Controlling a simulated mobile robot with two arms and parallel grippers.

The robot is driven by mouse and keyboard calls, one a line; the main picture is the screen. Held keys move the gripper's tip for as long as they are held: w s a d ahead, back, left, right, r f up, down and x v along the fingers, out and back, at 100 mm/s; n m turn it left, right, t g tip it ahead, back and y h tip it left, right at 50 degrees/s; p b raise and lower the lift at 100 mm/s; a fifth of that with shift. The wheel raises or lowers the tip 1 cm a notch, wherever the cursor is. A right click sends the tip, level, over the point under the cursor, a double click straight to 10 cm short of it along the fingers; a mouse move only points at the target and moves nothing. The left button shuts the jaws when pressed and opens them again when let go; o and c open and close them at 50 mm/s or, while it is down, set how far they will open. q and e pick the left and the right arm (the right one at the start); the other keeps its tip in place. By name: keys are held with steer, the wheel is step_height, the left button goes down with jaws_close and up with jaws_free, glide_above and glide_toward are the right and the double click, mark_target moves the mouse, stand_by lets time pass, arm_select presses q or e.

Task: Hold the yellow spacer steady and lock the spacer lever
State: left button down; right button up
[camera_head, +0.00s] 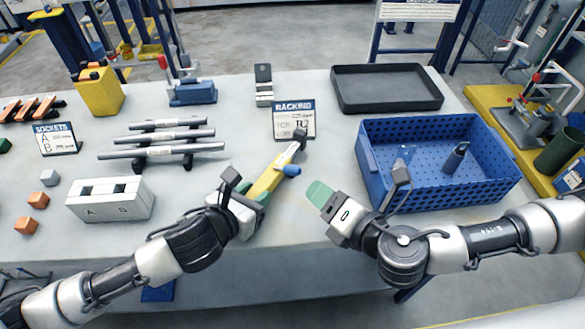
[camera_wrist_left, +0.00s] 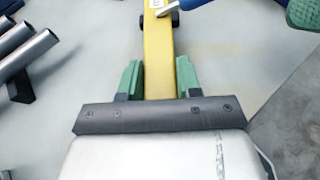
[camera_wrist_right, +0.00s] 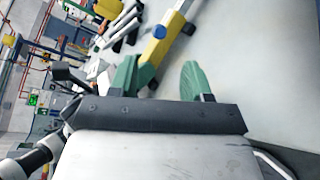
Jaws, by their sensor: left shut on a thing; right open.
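The yellow spacer (camera_head: 266,180) lies at the front middle of the table, pointing away to the upper right. Its lever has a blue knob (camera_head: 291,170) on the right side. My left gripper (camera_head: 252,200) is shut on the near part of the spacer; in the left wrist view its green fingers (camera_wrist_left: 158,80) flank the yellow bar. My right gripper (camera_head: 318,193) is open and empty, a little right of the blue knob and apart from it. In the right wrist view the knob (camera_wrist_right: 159,32) and the spacer (camera_wrist_right: 160,45) show beyond the green fingers (camera_wrist_right: 158,80).
A blue perforated crate (camera_head: 365,165) stands right of my right gripper, holding a dark bottle (camera_head: 455,158). A black tray (camera_head: 385,105) lies behind it. A RACKING sign (camera_head: 294,119) stands behind the spacer. Grey tubes (camera_head: 160,150) and a white A/B block (camera_head: 110,198) are on the left.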

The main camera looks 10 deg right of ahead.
mark_target(297, 175)
steer(key=x, duration=1)
steer(key=shift+w+a, duration=0.15)
steer(key=shift+f, duration=0.1)
jaws_close()
